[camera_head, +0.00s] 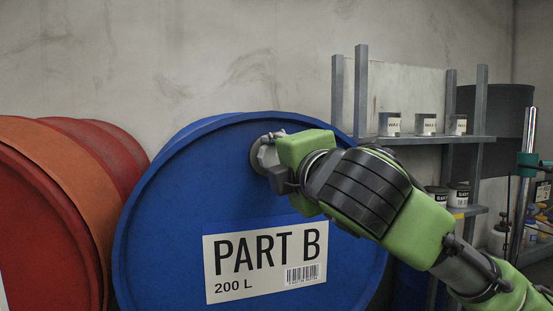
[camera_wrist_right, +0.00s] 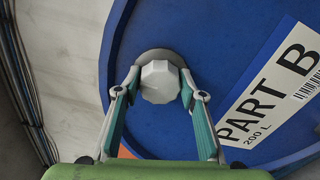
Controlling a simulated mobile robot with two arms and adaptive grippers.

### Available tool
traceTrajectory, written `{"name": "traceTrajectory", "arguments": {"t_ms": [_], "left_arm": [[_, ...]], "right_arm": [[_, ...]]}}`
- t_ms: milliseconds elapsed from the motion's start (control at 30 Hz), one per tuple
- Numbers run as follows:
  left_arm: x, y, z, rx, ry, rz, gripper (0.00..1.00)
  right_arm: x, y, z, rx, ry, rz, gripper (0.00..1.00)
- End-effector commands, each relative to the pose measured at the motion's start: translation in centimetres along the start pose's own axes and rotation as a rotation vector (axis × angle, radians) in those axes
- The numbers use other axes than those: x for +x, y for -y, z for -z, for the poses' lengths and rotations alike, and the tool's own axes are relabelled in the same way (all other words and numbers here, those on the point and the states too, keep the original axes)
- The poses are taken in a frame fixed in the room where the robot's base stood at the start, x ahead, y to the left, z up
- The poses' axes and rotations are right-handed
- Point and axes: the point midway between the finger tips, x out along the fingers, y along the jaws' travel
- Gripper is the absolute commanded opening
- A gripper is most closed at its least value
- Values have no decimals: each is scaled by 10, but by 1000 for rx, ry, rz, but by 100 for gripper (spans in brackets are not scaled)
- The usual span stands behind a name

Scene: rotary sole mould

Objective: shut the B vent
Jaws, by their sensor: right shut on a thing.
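The blue drum (camera_head: 180,190) labelled PART B lies on its side with its round end facing me. The B vent is a pale faceted cap near the top of that end; it shows in the wrist view (camera_wrist_right: 160,82) on a grey round base (camera_wrist_right: 172,56). In the head view only the left part of the vent's round fitting (camera_head: 262,152) shows; my gripper hides the rest. My right gripper (camera_head: 276,160) reaches in from the right and is shut on the vent cap. In the wrist view its fingers (camera_wrist_right: 160,95) stand on both sides of the cap. My left gripper is not in view.
Red drums (camera_head: 40,220) lie close on the left of the blue drum. A grey shelf (camera_head: 430,140) with several tins stands behind my right arm. A wall is close behind the drums.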

Motion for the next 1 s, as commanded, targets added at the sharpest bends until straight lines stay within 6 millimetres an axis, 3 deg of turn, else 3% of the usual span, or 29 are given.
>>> {"name": "traceTrajectory", "arguments": {"t_ms": [233,267,300,733,867,1000], "left_arm": [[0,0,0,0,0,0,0],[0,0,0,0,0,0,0],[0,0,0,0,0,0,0],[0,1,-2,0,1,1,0],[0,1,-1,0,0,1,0],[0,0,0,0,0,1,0]], "right_arm": [[0,0,0,3,0,1,16],[0,0,0,3,0,1,45],[0,0,0,3,0,1,54],[-6,-1,0,1,-1,-2,54],[-25,-1,0,0,-1,-2,54],[-56,-1,0,-1,-1,-4,54]]}}
